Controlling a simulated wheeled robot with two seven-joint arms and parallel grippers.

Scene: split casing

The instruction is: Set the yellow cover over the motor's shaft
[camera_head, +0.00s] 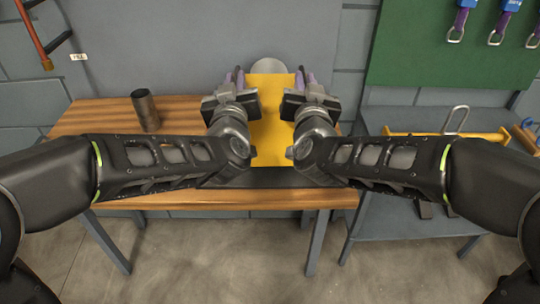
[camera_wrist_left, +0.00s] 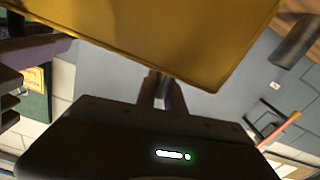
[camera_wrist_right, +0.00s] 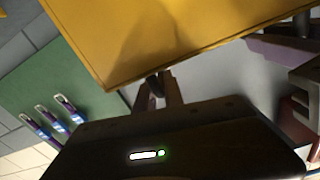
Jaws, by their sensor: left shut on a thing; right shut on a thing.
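The yellow cover (camera_head: 271,125) stands between my two grippers in the head view, its broad face toward me, above the wooden bench. My left gripper (camera_head: 238,76) is shut on its left side and my right gripper (camera_head: 304,77) on its right side. The cover fills the top of the left wrist view (camera_wrist_left: 160,30) and of the right wrist view (camera_wrist_right: 170,35). A grey rounded shape (camera_head: 268,67) shows behind the cover's top; I cannot tell what it is. The motor and its shaft cannot be made out; the cover and arms hide the area behind them.
A dark cup-like cylinder (camera_head: 145,110) stands on the wooden bench (camera_head: 90,119) at the left. At the right a grey cart (camera_head: 395,215) bears a yellow object (camera_head: 483,137) with a metal loop. The bench's left part is mostly clear.

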